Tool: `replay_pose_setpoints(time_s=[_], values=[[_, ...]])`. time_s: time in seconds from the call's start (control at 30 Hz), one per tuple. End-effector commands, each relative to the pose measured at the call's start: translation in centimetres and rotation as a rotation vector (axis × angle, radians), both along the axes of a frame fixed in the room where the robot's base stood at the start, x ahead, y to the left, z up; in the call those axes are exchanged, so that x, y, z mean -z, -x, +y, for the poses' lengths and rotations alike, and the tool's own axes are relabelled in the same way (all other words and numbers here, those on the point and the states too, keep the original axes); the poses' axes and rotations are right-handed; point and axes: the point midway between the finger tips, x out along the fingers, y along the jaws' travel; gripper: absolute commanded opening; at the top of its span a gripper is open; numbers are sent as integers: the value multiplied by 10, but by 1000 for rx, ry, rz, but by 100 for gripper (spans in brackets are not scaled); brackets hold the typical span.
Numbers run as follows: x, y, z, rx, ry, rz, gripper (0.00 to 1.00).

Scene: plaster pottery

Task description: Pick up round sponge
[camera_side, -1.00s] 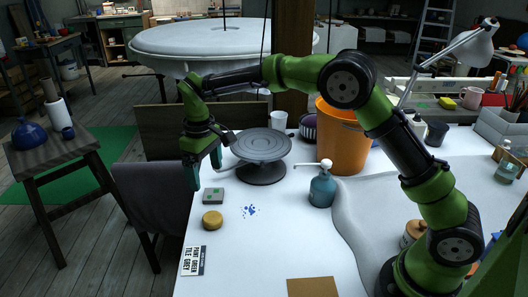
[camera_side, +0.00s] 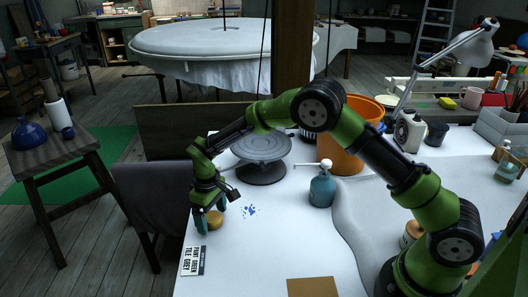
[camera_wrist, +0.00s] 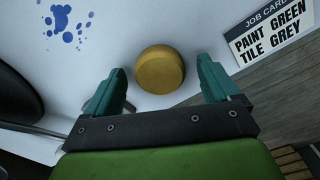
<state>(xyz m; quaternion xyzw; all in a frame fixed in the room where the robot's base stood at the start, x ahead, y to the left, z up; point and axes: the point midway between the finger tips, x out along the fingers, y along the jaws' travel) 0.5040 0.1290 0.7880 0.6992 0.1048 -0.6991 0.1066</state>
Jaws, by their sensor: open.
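The round sponge (camera_side: 215,220) is a yellow-ochre disc on the white table near its left edge. In the wrist view the sponge (camera_wrist: 160,70) lies flat, ahead of and between the two teal fingers. My gripper (camera_side: 212,222) is low over the table at the sponge, with one finger to each side of it in the side view. In the wrist view my gripper (camera_wrist: 165,88) is open, and a gap shows between each finger and the sponge. Part of the sponge's upper side is hidden by the gripper in the side view.
A job card (camera_side: 193,261) lies near the sponge, at the table's left edge. Blue paint spots (camera_side: 249,210) mark the table to the right. The front middle of the table is mostly clear.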

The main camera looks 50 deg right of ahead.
Motion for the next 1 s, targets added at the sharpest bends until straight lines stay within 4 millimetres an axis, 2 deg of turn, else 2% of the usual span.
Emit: replay_pose_setpoints(time_s=[0.27,0.67,1.0], values=[[4,0,0,1,0,0,89],[4,0,0,0,0,0,29],[-1,-1,0,0,-1,-2,29]])
